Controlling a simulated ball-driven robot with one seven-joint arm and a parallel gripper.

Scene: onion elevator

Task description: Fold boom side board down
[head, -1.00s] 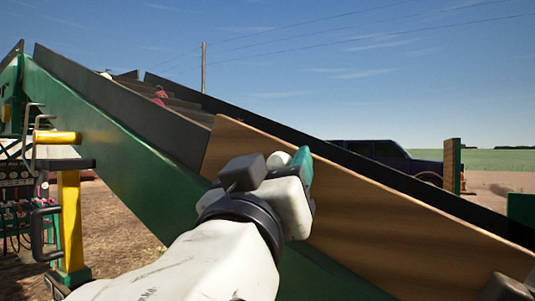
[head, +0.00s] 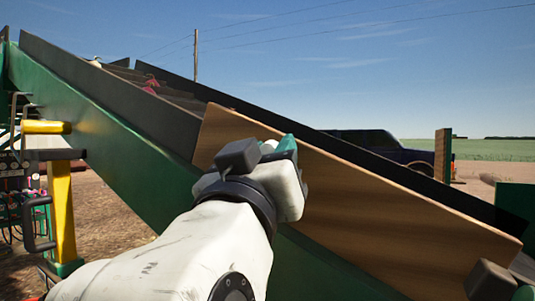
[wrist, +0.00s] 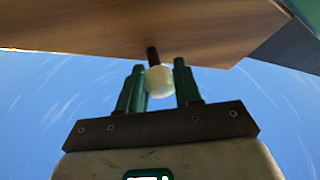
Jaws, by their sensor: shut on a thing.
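The boom side board (head: 375,222) is a long brown wooden panel, sloping down to the right along the near side of the green boom (head: 110,130). It stands up on edge, its face toward me. My gripper (head: 284,147) is at the board's upper left part; my wrist hides some of the board behind it. In the wrist view, the board (wrist: 190,30) fills the top, and a pale round knob (wrist: 159,82) on a short dark stem joins it. The two green fingers of my gripper (wrist: 159,76) are shut on this knob, one on each side.
A dark belt and wall run behind the board. A yellow post (head: 62,215) and control levers (head: 38,220) stand at the left. A dark vehicle (head: 375,150) is parked behind the boom. An upright wooden board (head: 443,155) stands at the right. Open sky lies above.

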